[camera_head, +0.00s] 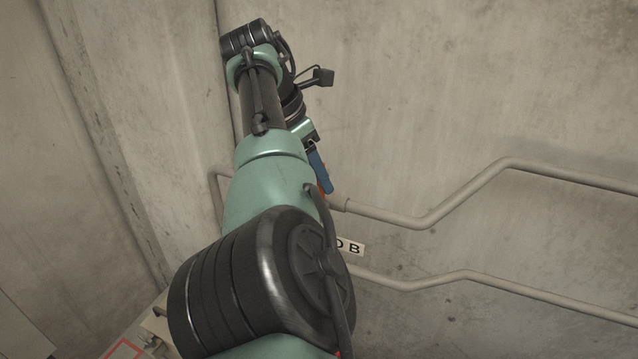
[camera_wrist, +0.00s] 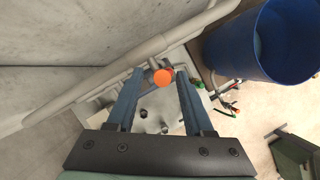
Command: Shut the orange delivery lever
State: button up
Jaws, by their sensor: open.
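The orange delivery lever shows in the wrist view as a round orange end (camera_wrist: 163,77) beside a grey pipe. In the head view only a small orange patch (camera_head: 324,189) shows, mostly hidden by my arm and gripper. My gripper (camera_wrist: 158,75) is open in the wrist view, its two blue fingers apart, with the orange end in line between their tips. I cannot tell whether a finger touches it. In the head view one blue finger (camera_head: 319,172) points down near the orange patch.
Grey pipes (camera_head: 400,222) run along the concrete wall (camera_head: 480,80), close to my gripper. A label (camera_head: 350,247) ending in "B" is on the wall. In the wrist view a large blue barrel (camera_wrist: 262,50) stands at upper right, and a dark green box (camera_wrist: 296,157) at lower right.

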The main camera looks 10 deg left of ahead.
jog(key=v, duration=1)
jog(key=shift+a+r+p, duration=0.15)
jog(key=shift+r+p, duration=0.15)
jog(key=shift+p, duration=0.15)
jog(key=shift+s, duration=0.15)
jog(key=w+a+f+m+t+y+b, duration=0.5)
jog(key=w+a+t+b, duration=0.15)
jog(key=a, duration=0.25)
jog(key=s+d+r+m+t+y+b, duration=0.2)
jog(key=s+d+r+m+t+b, duration=0.15)
jog(key=d+m+t, duration=0.2)
jog(key=s+d+r+m+t+y+b, duration=0.2)
jog(key=s+d+r+m+t+b, duration=0.1)
jog(key=s+d+r+m+t, duration=0.3)
jog(key=s+d+r+m+t+h+b, duration=0.1)
jog(key=s+d+m+t+h+b, duration=0.1)
jog(key=s+d+m, duration=0.3)
jog(key=s+d+r+m+t+h+b, duration=0.1)
jog(key=s+d+r+m+t+h, duration=0.1)
jog(key=s+d, duration=0.6)
jog(key=s+m+t+h, duration=0.1)
jog(key=s+m+t, duration=0.1)
jog(key=s, duration=0.3)
jog(key=shift+d+m+h+b, duration=0.3)
jog(key=shift+m+b, duration=0.1)
jog(key=shift+m, duration=0.35)
